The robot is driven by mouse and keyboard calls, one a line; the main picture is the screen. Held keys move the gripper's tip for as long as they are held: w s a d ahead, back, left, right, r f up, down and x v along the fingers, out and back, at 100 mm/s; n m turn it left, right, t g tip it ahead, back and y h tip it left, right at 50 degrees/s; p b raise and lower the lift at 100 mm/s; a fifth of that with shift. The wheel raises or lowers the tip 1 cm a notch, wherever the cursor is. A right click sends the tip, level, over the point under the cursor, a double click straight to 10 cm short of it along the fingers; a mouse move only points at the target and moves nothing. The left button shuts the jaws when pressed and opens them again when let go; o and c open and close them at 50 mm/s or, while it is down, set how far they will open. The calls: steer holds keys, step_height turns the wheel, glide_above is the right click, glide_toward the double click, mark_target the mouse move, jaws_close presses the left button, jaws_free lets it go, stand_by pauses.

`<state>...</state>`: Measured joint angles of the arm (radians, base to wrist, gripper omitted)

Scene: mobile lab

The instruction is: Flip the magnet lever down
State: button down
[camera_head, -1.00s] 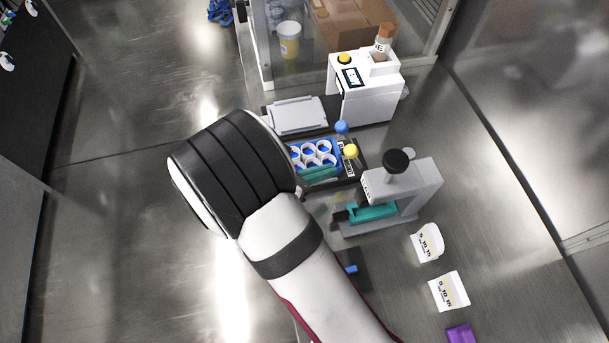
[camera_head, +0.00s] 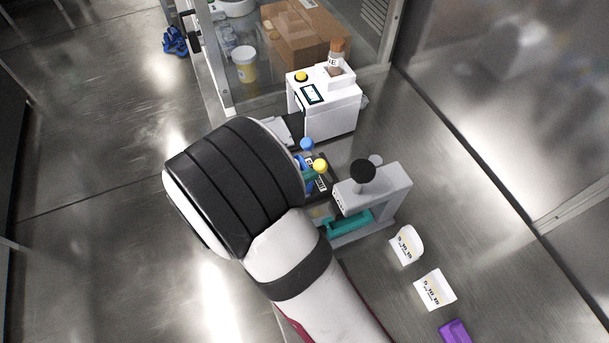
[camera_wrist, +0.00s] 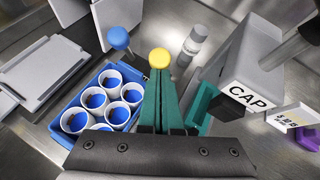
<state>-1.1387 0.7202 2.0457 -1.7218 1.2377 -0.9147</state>
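A lever with a yellow ball knob (camera_head: 320,165) stands upright beside the blue rack (camera_head: 297,159); the knob also shows in the wrist view (camera_wrist: 160,58). A second lever with a blue ball knob (camera_head: 306,144) stands just behind it and appears at upper left in the wrist view (camera_wrist: 118,38). I cannot read which one is labelled as the magnet lever. My gripper (camera_wrist: 164,78) has its teal fingers close together, tips right at the yellow knob. I see nothing clearly held between them; contact with the knob is unclear. The fingers hide the lever's stem.
The rack holds several white cups with blue centres (camera_wrist: 102,98). A grey capping device with a black knob (camera_head: 362,171) stands close on the right. A white machine (camera_head: 328,110) stands behind. Two labelled white containers (camera_head: 406,245) (camera_head: 435,290) and a purple item (camera_head: 454,332) lie front right.

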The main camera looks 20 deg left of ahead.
steer(key=shift+d, duration=0.1)
steer(key=shift+w+d+r+m+g+y, duration=0.3)
steer(key=shift+w+d+r+g+y, duration=0.5)
steer(key=shift+w+d+g+y, duration=0.15)
steer(key=shift+w+d+r+g+y, duration=0.25)
steer(key=shift+w+d+g+y, duration=0.15)
steer(key=shift+w+d+g, duration=0.3)
steer(key=shift+w+d+r+g+y, duration=0.2)
steer(key=shift+w+d+g+y, duration=0.2)
steer(key=shift+w+d, duration=0.35)
glide_toward(325, 167)
step_height(325, 167, up, 5)
steer(key=s+d, duration=0.1)
steer(key=d, duration=0.1)
steer(key=shift+d+r, duration=0.15)
steer(key=shift+d, duration=0.2)
steer(key=shift+s+m, duration=0.1)
steer(key=shift+m, duration=0.2)
